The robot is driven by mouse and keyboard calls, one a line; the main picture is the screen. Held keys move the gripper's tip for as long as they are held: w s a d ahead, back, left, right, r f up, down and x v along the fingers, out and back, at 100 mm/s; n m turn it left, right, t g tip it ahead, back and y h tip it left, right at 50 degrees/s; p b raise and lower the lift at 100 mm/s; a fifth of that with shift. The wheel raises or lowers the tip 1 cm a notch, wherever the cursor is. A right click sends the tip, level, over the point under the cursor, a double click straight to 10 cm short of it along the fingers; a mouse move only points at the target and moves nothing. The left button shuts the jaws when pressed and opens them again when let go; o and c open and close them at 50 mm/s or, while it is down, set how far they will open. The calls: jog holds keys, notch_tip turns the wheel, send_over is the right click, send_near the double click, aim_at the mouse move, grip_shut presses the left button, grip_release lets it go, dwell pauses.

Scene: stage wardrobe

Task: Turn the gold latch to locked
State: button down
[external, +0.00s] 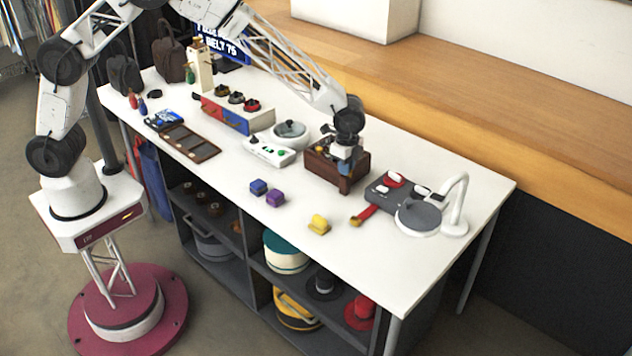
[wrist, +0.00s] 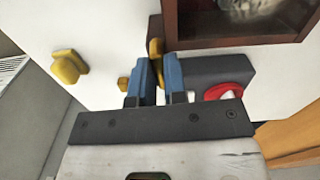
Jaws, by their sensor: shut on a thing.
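The gold latch (wrist: 155,48) shows in the wrist view as a narrow yellow piece beside the brown wooden box (wrist: 235,43). My gripper (wrist: 157,64) has its blue fingers on either side of the latch and is shut on it. The latch runs roughly along the fingers; its lower part is partly hidden between them. I cannot tell whether it stands at locked. In the external view, my gripper (external: 346,169) reaches down at the near side of the wooden box (external: 322,167) and hides the latch there.
Right of the box are a dark grey unit (external: 378,196) with a red piece and a round grey disc (external: 418,218) with a white curved arm. A yellow block (external: 319,224) and blue and purple blocks (external: 275,198) lie in front. A white device (external: 268,152) stands left.

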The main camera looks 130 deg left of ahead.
jog(key=shift+m, duration=0.5)
jog(key=c, duration=1.2)
grip_release()
jog(key=shift+o, duration=0.2)
jog(key=shift+r, duration=3.9)
jog(key=shift+r, duration=0.1)
